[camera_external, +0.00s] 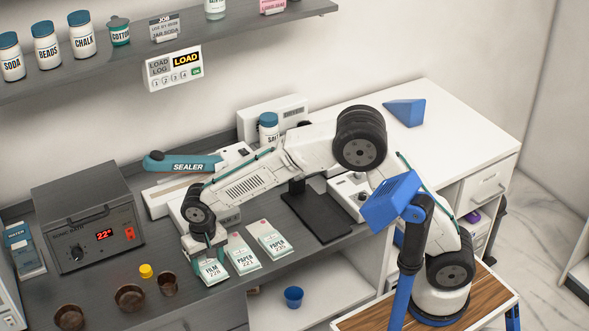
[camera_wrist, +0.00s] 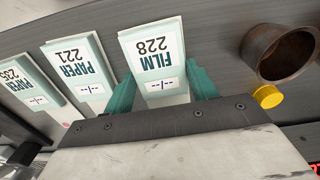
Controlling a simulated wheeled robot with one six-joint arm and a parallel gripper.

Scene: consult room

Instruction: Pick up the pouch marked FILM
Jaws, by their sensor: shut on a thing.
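The pouch marked FILM 228 (camera_external: 211,271) is white with a pale teal label area, at the front edge of the dark counter in the external view. It also shows upside down in the wrist view (camera_wrist: 155,57). My gripper (camera_external: 207,253) is over it from above. In the wrist view, its two teal fingers (camera_wrist: 162,86) stand one on each side of the pouch, shut on it. I cannot tell whether the pouch is clear of the counter. The pouch marked PAPER 221 (camera_external: 242,255) lies beside it, and the pouch marked PAPER 235 (camera_external: 271,241) lies farther right.
Brown cups (camera_external: 168,284) and a yellow cap (camera_external: 146,271) are left of the FILM pouch. A grey heater box (camera_external: 88,228) and the teal-handled sealer (camera_external: 185,163) stand behind. A dark stand (camera_external: 315,213) is to the right. A blue cup (camera_external: 293,297) sits on the lower shelf.

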